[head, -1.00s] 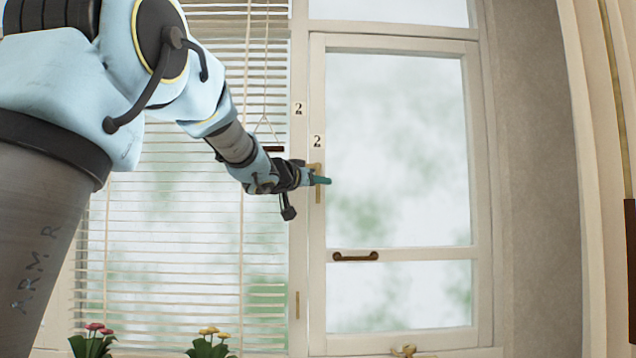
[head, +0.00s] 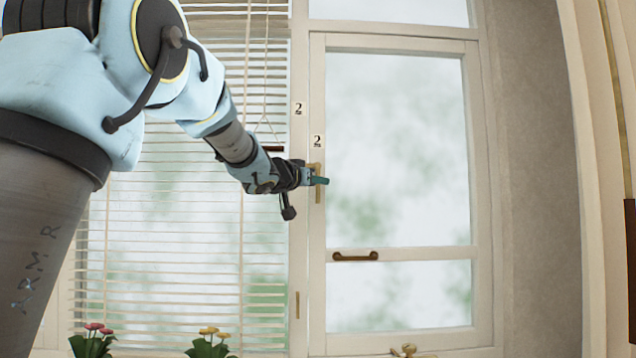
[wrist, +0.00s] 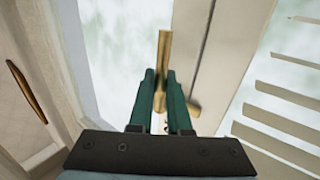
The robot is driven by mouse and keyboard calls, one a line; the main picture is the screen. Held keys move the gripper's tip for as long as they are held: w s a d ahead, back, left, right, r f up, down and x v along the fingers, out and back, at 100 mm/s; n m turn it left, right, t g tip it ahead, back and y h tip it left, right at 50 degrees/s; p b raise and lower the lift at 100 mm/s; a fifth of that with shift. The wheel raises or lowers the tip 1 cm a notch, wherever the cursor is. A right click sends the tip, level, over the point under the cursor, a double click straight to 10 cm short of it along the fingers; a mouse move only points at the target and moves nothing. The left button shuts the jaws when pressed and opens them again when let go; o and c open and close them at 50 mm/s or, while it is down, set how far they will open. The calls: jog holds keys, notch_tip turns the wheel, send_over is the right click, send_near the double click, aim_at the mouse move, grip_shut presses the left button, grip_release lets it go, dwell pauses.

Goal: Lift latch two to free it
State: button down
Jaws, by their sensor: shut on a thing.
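Latch two is a brass latch (head: 318,195) on the left stile of the white glazed window, just below a "2" label (head: 317,141). A second "2" label (head: 298,108) is on the fixed frame to its left. My gripper (head: 320,181) is at the latch, its green fingers shut on it. In the wrist view a brass bar of the latch (wrist: 164,48) shows between and beyond the fingers of my gripper (wrist: 161,78). Part of the latch is hidden behind the fingers. The window looks closed against its frame in the head view.
A dark bronze pull handle (head: 355,256) is on the window's lower crossbar. Another brass fitting (head: 406,350) is at the bottom rail. Slatted blinds (head: 190,220) hang at left, with flowers (head: 208,343) below. A curtain (head: 590,120) is at right.

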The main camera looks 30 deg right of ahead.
dwell(0.7)
